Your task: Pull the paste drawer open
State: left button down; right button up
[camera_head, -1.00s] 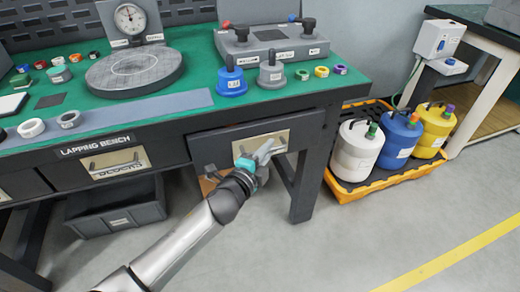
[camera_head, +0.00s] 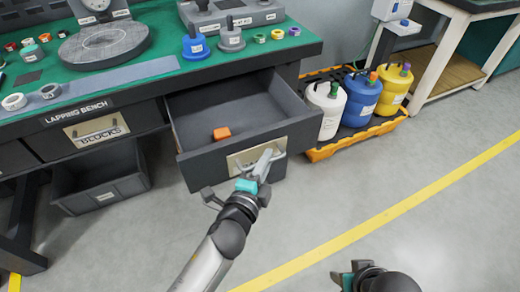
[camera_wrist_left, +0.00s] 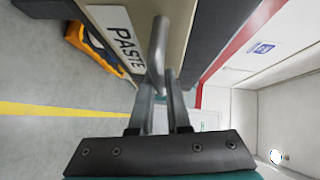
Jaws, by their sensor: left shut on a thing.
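The paste drawer (camera_head: 198,162) is pulled well out of the lapping bench (camera_head: 90,105) in the head view, showing its grey inside. An orange block (camera_head: 221,133) lies in it near the front wall. My left gripper (camera_head: 262,165) is at the drawer front, shut on its handle (camera_head: 277,155). In the left wrist view the fingers (camera_wrist_left: 162,88) are closed about the grey bar handle (camera_wrist_left: 158,45), beside the PASTE label (camera_wrist_left: 122,38). My right gripper (camera_head: 345,276) shows only partly at the bottom of the head view; its fingertips are not clear.
White, blue and yellow containers (camera_head: 362,96) stand in an orange-edged tray (camera_head: 325,152) right of the drawer. A grey bin (camera_head: 105,190) sits under the bench, below the BLOCKS drawer (camera_head: 97,130). The floor in front is clear, with a yellow line.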

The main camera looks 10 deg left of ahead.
pick_arm(q)
jog(key=shift+s+d, duration=0.2)
jog(key=shift+s, duration=0.1)
jog(key=c, duration=0.9)
grip_release()
jog(key=shift+s, duration=0.15)
jog(key=p+v, duration=0.2)
jog(key=v, duration=1.3)
pick_arm(e)
jog(key=shift+g, duration=0.4)
jog(key=f, duration=0.2)
jog(key=s+f, duration=0.1)
jog(key=f, duration=0.1)
jog(key=shift+f, duration=0.1)
jog(key=shift+w, duration=0.1)
